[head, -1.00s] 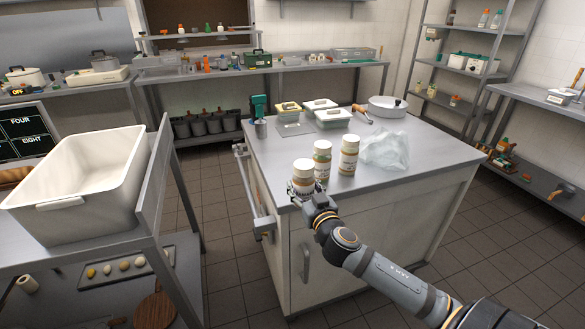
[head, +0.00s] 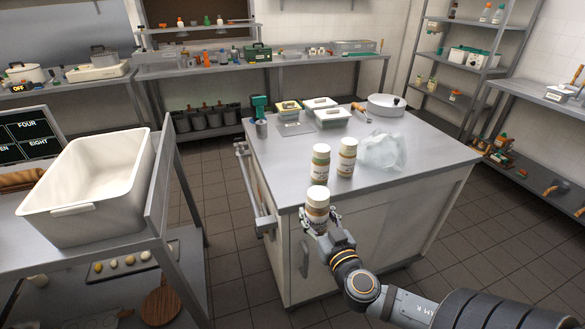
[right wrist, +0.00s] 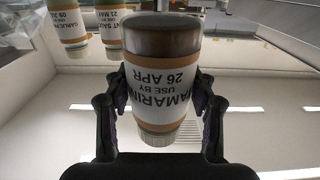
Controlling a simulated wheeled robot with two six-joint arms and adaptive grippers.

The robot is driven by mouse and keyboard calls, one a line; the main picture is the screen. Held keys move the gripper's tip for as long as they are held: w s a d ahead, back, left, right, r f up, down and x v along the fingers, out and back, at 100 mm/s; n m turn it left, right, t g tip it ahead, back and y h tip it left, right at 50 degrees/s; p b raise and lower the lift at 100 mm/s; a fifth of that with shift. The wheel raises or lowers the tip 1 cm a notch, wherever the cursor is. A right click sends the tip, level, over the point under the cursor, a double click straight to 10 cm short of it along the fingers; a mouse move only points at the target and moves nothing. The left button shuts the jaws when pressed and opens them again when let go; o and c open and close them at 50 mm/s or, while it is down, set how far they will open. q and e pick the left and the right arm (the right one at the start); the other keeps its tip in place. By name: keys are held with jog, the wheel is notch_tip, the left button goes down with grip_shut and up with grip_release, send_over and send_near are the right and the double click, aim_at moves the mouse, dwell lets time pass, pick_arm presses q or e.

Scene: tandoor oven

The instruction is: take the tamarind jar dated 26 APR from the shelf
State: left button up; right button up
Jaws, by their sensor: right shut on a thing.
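The tamarind jar (head: 317,208), with a cream lid and brown contents, is in my right gripper (head: 320,222), off the near edge of the counter. In the right wrist view the jar (right wrist: 162,80) appears upside down, and its label reads tamarind, use by 26 APR. The right gripper's fingers (right wrist: 160,112) are shut on its two sides. My left gripper is not in view.
A crumpled clear plastic bag (head: 382,152) lies right of the two jars. A white tub (head: 95,185) stands on the left bench. The counter's near left top is clear.

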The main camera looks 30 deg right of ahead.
jog(key=p+v, duration=0.1)
jog(key=v, duration=0.9)
jog(key=shift+s, duration=0.2)
dwell(0.4)
